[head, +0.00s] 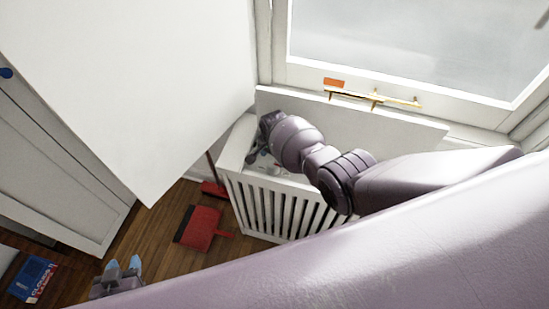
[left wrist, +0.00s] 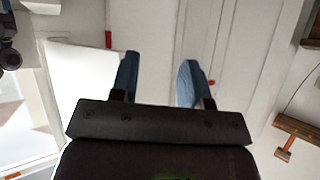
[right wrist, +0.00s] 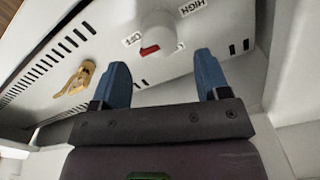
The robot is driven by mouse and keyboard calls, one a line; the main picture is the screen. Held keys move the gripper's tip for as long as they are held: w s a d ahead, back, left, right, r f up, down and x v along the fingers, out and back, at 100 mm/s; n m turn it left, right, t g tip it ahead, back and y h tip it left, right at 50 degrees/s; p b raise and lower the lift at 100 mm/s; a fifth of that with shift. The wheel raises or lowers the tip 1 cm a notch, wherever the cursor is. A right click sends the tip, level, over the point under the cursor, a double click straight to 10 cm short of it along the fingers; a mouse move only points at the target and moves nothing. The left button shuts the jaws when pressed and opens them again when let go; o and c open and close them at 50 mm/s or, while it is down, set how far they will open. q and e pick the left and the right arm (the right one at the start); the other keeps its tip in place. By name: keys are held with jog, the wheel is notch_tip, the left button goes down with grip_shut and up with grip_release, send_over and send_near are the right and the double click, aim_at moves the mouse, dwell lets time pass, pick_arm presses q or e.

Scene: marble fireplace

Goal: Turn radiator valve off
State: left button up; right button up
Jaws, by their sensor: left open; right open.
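The radiator valve is a round white knob (right wrist: 160,32) on a white panel in the right wrist view, with a red pointer beside the OFF label (right wrist: 132,38). A HIGH label (right wrist: 192,6) is on the knob's other side. My right gripper (right wrist: 165,82) is open and empty, its blue fingers just short of the knob. In the head view my right arm reaches down into the white slatted radiator (head: 272,208), hiding the valve and most of that gripper. My left gripper (head: 123,266) is open and empty over the floor at lower left; it also shows in the left wrist view (left wrist: 157,82).
A brass fitting (right wrist: 76,80) is left of the knob. A white board (head: 130,80) stands left of the radiator. A red dustpan (head: 198,227) and a blue box (head: 33,279) lie on the wooden floor.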

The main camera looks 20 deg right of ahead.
aim_at(276, 164)
jog(key=shift+r+p, duration=0.9)
jog(key=shift+r, duration=1.55)
jog(key=shift+s+d+f, duration=0.1)
jog(key=shift+s+d, duration=0.15)
jog(key=s+d+r+n, duration=0.1)
jog(key=s+d+n, duration=0.1)
jog(key=s, duration=0.3)
jog(key=s+d+r+n+t, duration=0.1)
jog(key=s+d+r, duration=0.1)
jog(key=s, duration=0.3)
jog(key=s+d+r+n+t, duration=0.1)
jog(key=s+d+r+n, duration=0.1)
jog(key=s+d, duration=0.2)
jog(key=shift+s+n, duration=0.3)
jog(key=shift+s, duration=0.6)
jog(key=s+d+r+n+t+h, duration=0.15)
jog(key=s+r+n, duration=0.35)
jog(key=s+r, duration=1.15)
jog(key=w+f+t, duration=0.3)
jog(key=f+t, duration=0.1)
jog(key=f, duration=0.2)
jog(key=w+f+n+t+y+b, duration=0.1)
jog(key=w+f+t, duration=0.2)
jog(key=f, duration=0.4)
jog(key=shift+d+f+t, duration=0.25)
jog(key=shift+t, duration=0.3)
